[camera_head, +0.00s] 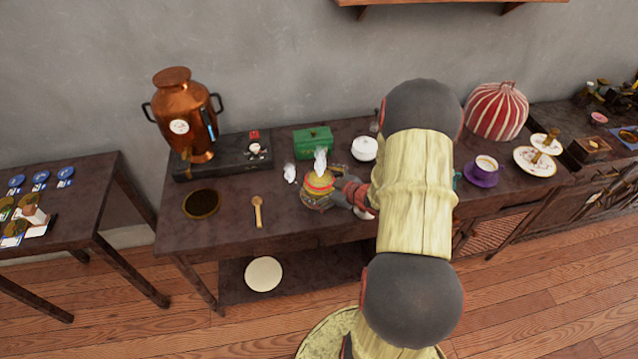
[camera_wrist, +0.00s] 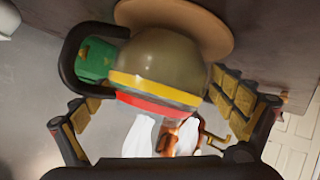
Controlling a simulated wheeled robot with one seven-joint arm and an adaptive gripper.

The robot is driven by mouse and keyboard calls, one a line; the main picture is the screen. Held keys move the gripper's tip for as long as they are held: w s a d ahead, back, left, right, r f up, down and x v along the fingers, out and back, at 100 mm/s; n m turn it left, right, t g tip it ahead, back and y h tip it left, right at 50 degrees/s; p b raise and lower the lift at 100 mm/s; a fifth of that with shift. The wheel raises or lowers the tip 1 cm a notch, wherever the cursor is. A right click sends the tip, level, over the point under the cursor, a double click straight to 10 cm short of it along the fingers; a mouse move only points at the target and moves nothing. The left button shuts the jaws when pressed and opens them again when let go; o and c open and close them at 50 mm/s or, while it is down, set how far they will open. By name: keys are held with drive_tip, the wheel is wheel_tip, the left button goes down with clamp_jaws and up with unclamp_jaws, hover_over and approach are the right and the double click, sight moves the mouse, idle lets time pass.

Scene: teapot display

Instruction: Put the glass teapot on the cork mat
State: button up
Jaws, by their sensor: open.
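The glass teapot (camera_head: 317,187), with yellow and red bands, stands on the dark table in the middle of the head view. In the wrist view the teapot (camera_wrist: 165,62) shows its olive body and a black handle at left. My gripper (camera_head: 350,194) is at its right side in the head view. In the wrist view my open gripper (camera_wrist: 158,98) has its padded fingers on either side of the teapot; contact cannot be told.
A wooden spoon (camera_head: 257,212) lies between mat and teapot. A copper urn (camera_head: 182,112) stands on a black box behind the mat. A green box (camera_head: 313,141) and white pot (camera_head: 364,148) stand behind the teapot.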

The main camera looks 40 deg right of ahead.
drive_tip(key=shift+r, duration=0.25)
drive_tip(key=p+v, duration=0.4)
drive_tip(key=v, duration=0.8)
drive_tip(key=w+d+r+g+h, duration=0.1)
drive_tip(key=w+r+g+h, duration=0.15)
drive_tip(key=w+r, duration=0.55)
drive_tip(key=s+a+r+m+g+h, duration=0.25)
drive_tip(key=a+r, duration=0.45)
drive_tip(key=r, duration=0.5)
drive_tip(key=s+a+r+y, duration=0.1)
drive_tip(key=s+a+r, duration=0.1)
drive_tip(key=s+a, duration=0.3)
drive_tip(key=s+a+r+m+g+y, duration=0.1)
drive_tip(key=s+a, duration=0.4)
drive_tip(key=a, duration=0.6)
drive_tip(key=s+a+r+m+y, duration=0.1)
drive_tip(key=s+a+r+y, duration=0.2)
drive_tip(key=s+a, duration=0.3)
drive_tip(key=a+r, duration=0.1)
drive_tip(key=a, duration=0.2)
drive_tip(key=shift+g, duration=0.4)
drive_tip(key=shift+c, duration=1.1)
